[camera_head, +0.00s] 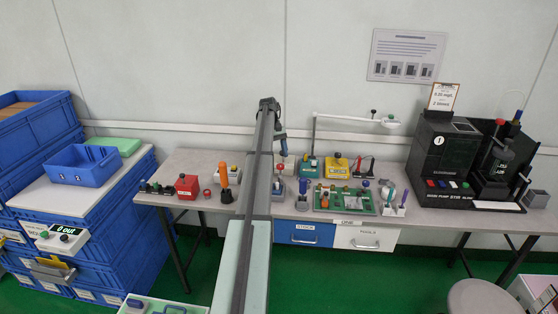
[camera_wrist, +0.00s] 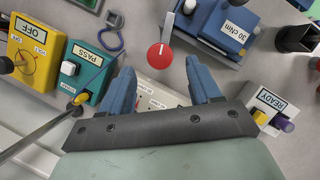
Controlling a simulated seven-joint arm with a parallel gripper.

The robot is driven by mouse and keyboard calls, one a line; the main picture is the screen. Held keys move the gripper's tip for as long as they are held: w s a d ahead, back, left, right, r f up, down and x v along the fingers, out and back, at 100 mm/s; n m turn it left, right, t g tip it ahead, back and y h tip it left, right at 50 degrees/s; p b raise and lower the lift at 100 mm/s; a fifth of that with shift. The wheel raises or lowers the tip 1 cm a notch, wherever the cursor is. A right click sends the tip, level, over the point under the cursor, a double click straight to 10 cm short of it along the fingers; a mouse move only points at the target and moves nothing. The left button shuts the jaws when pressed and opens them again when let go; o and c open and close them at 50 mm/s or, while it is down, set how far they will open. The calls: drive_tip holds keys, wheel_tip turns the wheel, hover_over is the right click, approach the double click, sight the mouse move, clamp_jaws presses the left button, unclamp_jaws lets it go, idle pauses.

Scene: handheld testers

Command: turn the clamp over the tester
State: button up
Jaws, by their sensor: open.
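The tester appears to be a blue box with a label starting with "30" (camera_wrist: 222,28), at the top right of the wrist view. In the head view it seems to be the blue-grey box (camera_head: 277,189) right of my arm. The clamp seems to be a grey bar (camera_wrist: 168,25) with a round red knob (camera_wrist: 160,56); the bar reaches out from beside the tester. The red knob also shows in the head view (camera_head: 280,167). My gripper (camera_wrist: 160,67) is open, with its two blue fingertips either side of the knob. I cannot tell whether they touch it.
A teal PASS box (camera_wrist: 88,65) and a yellow OFF box (camera_wrist: 36,52) stand close on the wrist view's left. A READY box (camera_wrist: 268,110) is at right, and a dark square holder (camera_wrist: 297,38) at top right. A green board (camera_head: 345,200) lies farther right on the bench.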

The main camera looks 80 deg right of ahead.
drive_tip(key=v, duration=0.3)
drive_tip(key=shift+d+r, duration=0.15)
drive_tip(key=shift+r, duration=0.15)
wheel_tip(320, 180, up, 5)
drive_tip(key=t+h, duration=0.1)
hover_over(280, 165)
drive_tip(key=s+a, duration=0.2)
drive_tip(key=w+a+m+h, duration=0.3)
drive_tip(key=w+m+h, duration=0.25)
drive_tip(key=m, duration=0.75)
drive_tip(key=shift+h, duration=0.45)
drive_tip(key=x, duration=0.4)
drive_tip(key=s+x, duration=0.1)
drive_tip(key=x, duration=0.8)
drive_tip(key=shift+s+d+r, duration=0.1)
drive_tip(key=shift+s+r, duration=0.05)
drive_tip(key=shift+c, duration=0.4)
